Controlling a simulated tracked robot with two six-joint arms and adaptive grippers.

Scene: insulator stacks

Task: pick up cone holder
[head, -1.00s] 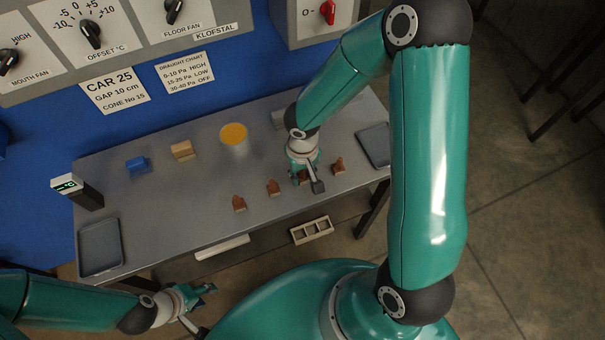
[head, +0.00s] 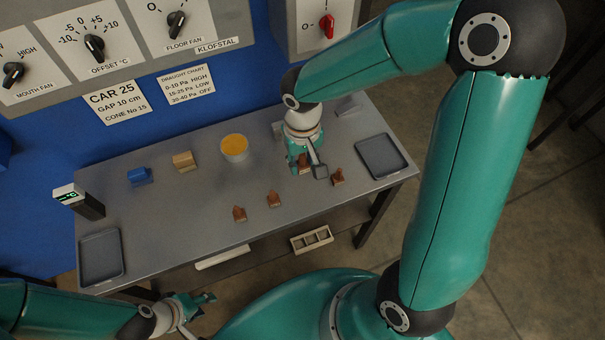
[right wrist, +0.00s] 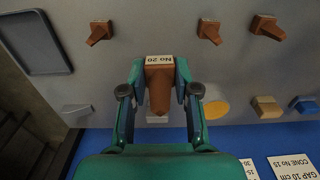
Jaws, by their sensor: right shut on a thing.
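My right gripper (head: 303,165) is shut on a brown cone holder with a white "No 20" label. In the right wrist view the cone holder (right wrist: 159,85) sits between the two fingers (right wrist: 160,88), its narrow end towards the palm. It appears raised above the table, out of line with the other holders. Three more brown cone holders stand on the table: one at the left (head: 239,213), one in the middle (head: 273,199) and one at the right (head: 337,177). My left gripper (head: 200,302) is low at the left, away from the table; its jaw gap is unclear.
The grey table (head: 190,215) has a dark tray (head: 101,256) at its left end and another tray (head: 382,156) at its right. A cup with a yellow top (head: 235,147), a wooden block (head: 184,161) and a blue block (head: 139,176) stand behind. A compartment box (head: 311,239) lies lower down.

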